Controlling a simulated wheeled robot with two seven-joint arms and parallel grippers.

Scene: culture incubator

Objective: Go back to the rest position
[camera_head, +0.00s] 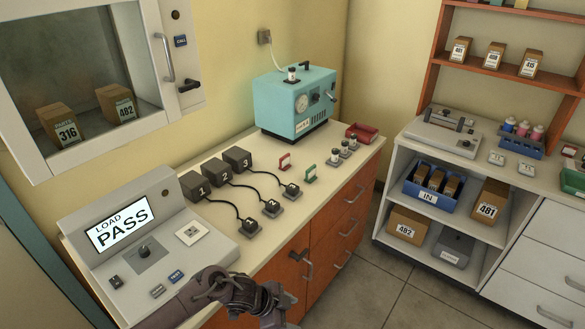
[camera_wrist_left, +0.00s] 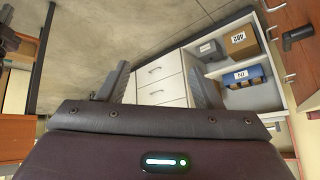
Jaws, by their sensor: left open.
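My left gripper (camera_head: 278,305) is at the bottom of the head view, in front of the counter's orange doors, with its arm coming in from the lower left. In the left wrist view its two fingers (camera_wrist_left: 162,82) stand apart with nothing between them. Behind them are the floor and a white cabinet. The gripper touches no object that I can see. My right gripper is not in view.
The counter (camera_head: 225,225) holds a "LOAD PASS" console (camera_head: 150,245), numbered black blocks (camera_head: 195,188) and a teal machine (camera_head: 295,100). An incubator (camera_head: 100,80) hangs at upper left. A shelf unit (camera_head: 470,230) stands right, beyond open floor (camera_head: 375,285).

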